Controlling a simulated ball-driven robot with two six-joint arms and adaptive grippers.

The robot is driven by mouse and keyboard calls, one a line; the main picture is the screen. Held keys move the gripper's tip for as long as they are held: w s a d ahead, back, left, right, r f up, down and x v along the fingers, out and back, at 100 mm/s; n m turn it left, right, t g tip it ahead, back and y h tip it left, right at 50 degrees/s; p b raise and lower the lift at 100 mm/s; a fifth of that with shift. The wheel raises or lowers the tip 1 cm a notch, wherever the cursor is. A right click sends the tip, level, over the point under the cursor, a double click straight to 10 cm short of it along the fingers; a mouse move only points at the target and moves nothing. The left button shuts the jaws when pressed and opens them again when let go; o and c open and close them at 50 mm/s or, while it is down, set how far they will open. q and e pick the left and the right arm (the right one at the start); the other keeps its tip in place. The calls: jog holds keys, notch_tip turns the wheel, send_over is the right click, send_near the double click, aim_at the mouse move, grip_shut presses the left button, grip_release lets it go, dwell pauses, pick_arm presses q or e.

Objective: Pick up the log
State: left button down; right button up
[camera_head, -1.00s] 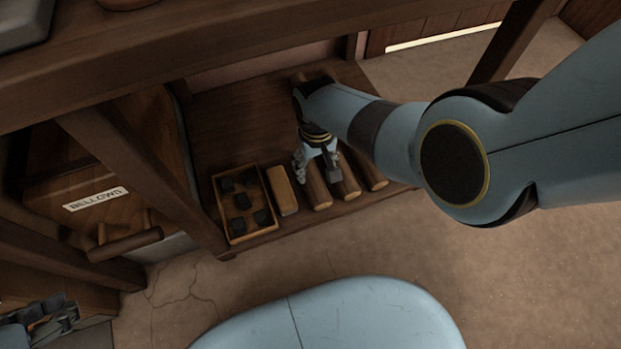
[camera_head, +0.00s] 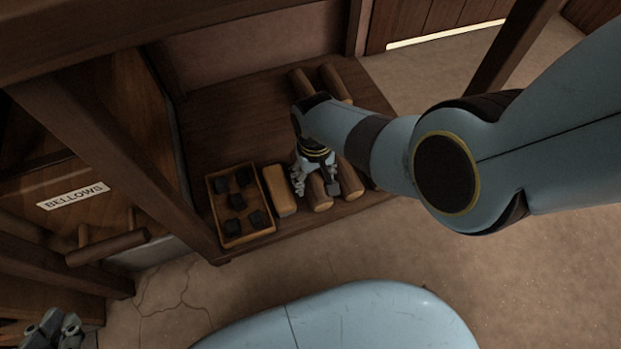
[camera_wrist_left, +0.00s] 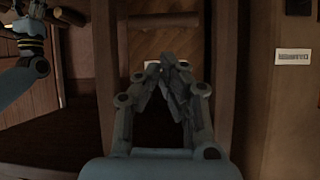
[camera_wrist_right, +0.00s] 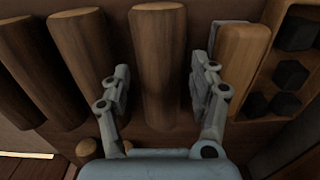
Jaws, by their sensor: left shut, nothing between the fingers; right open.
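Several brown logs lie side by side on the low wooden shelf; the one nearest the yellowish block is the log (camera_head: 319,192) under my right gripper (camera_head: 317,187). In the right wrist view this log (camera_wrist_right: 160,65) stands between the two open fingers of my right gripper (camera_wrist_right: 160,90), with a gap on each side. Other logs (camera_wrist_right: 90,50) lie to its left in that view. My left gripper (camera_head: 50,328) is at the lower left of the head view, away from the logs. Its fingertips meet, empty, in the left wrist view (camera_wrist_left: 167,68).
A yellowish block (camera_head: 279,190) lies close beside the log, and a wooden tray (camera_head: 225,226) of black lumps is left of it. A post (camera_head: 120,150) and the bellows box (camera_head: 120,207) stand further left. Open floor (camera_head: 420,250) is in front.

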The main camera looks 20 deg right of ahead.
notch_tip(320, 180, down, 3)
jog(key=shift+r+b, duration=0.2)
jog(key=shift+b, duration=0.55)
jog(key=c, duration=1.2)
pick_arm(q)
jog(key=w+d+r+m+t+h, duration=0.1)
jog(key=w+r+t, duration=0.4)
jog(key=w+r, duration=0.3)
notch_tip(320, 180, up, 2)
jog(key=shift+t, duration=0.4)
pick_arm(e)
jog(key=shift+o, duration=0.2)
